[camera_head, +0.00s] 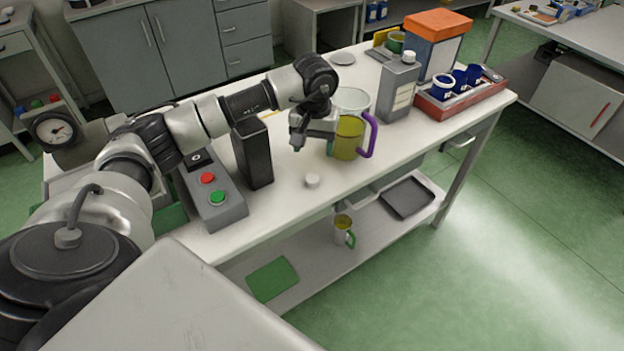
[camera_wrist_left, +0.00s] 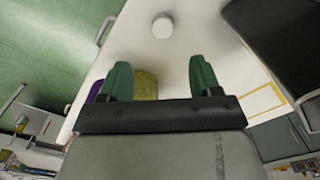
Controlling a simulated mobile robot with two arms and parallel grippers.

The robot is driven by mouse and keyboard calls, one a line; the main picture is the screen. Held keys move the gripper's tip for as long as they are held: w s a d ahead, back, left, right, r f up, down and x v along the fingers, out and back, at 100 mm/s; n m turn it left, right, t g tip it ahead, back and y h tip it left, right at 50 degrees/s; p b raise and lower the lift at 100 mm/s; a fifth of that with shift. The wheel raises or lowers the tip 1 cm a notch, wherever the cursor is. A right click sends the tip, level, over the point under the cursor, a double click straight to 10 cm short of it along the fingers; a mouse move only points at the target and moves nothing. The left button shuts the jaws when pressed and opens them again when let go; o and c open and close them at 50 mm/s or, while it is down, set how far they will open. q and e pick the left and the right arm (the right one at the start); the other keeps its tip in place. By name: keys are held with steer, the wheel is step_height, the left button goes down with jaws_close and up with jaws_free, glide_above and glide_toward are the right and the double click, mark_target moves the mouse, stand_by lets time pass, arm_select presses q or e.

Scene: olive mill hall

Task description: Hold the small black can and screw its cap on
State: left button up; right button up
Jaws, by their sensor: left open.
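The small black can (camera_head: 252,155) stands upright on the pale worktop, left of my left gripper (camera_head: 297,142). A part of it shows at the top right of the left wrist view (camera_wrist_left: 285,35). Its mouth cannot be made out. A small round white cap (camera_head: 312,180) lies apart from the can on the worktop near the front edge; it also shows in the left wrist view (camera_wrist_left: 162,27), beyond the fingertips and between their lines. My left gripper is open and empty above the worktop, its green fingers (camera_wrist_left: 160,78) spread. My right gripper is in neither view.
A jug (camera_head: 349,137) with yellow liquid and a purple handle stands close right of my left gripper. A button box (camera_head: 213,198) stands left of the black can. A grey canister (camera_head: 399,88) and a red tray (camera_head: 476,100) with blue cups stand farther right.

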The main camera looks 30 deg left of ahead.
arm_select(q)
steer(key=p, duration=0.1)
glide_above(312, 178)
steer(key=shift+d+f, duration=0.15)
steer(key=shift+f, duration=1.3)
steer(key=shift+d+f, duration=0.15)
steer(key=shift+f, duration=1.25)
steer(key=shift+f, duration=0.15)
steer(key=f, duration=0.1)
steer(key=f+p, duration=0.1)
steer(key=f, duration=0.1)
steer(key=f+p, duration=0.1)
steer(key=shift+a+f, duration=0.25)
steer(key=shift+f, duration=0.2)
steer(key=shift+c, duration=0.3)
steer(key=c, duration=1)
